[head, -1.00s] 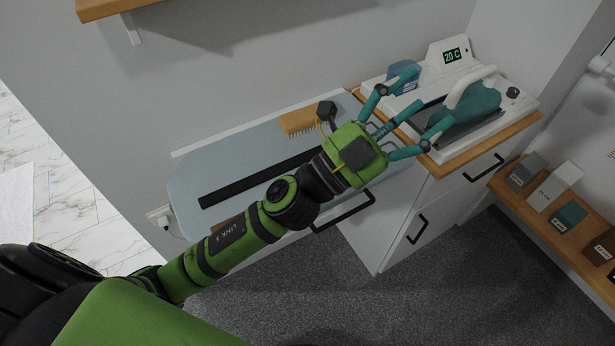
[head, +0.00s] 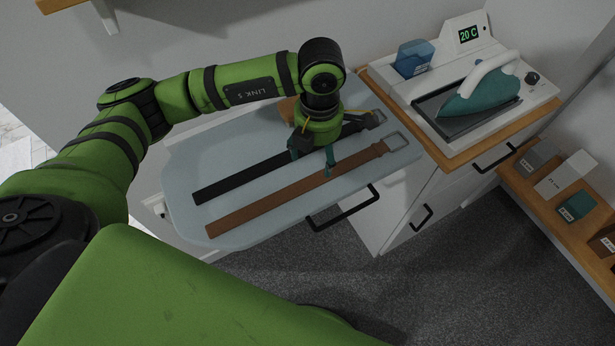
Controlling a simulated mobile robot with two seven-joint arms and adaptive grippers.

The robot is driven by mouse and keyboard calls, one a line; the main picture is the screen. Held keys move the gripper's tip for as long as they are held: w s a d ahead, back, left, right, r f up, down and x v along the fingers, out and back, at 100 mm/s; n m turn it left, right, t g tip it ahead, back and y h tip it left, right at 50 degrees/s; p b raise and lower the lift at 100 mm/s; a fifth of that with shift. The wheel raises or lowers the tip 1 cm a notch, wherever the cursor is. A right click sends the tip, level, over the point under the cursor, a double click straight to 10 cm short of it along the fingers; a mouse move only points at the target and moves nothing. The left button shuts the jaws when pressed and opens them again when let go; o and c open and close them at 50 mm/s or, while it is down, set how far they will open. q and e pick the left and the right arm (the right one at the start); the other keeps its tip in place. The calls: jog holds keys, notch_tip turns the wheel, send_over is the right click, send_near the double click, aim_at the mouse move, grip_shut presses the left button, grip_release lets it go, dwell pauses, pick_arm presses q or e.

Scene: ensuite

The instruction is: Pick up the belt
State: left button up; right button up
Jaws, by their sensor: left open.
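Two belts lie side by side on the pale blue ironing board (head: 190,165) in the head view. The black belt (head: 240,179) is farther back, with its buckle at the right end. The brown belt (head: 262,204) is nearer, with a metal buckle at its right end. My left gripper (head: 312,163) points down over the right half of the board, with its fingers spread and empty. One finger is by the black belt and another is close to the brown belt's far edge; I cannot tell if they touch. The gripper hides part of the black belt. My right gripper is not in view.
A wooden brush (head: 287,108) is mostly hidden behind my left arm. A teal iron (head: 484,98) on its white station (head: 428,88) stands on the cabinet at right. A shelf with small boxes (head: 577,206) is far right. The board's left end is clear.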

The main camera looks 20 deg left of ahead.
aim_at(316, 175)
pick_arm(q)
jog(key=f+p, duration=0.2)
jog(key=f, duration=0.2)
jog(key=shift+s+d+f+p, duration=0.15)
jog(key=shift+s+f+p, duration=0.1)
jog(key=shift+s+p, duration=0.15)
jog(key=shift+f, duration=0.65)
jog(key=c, duration=1.3)
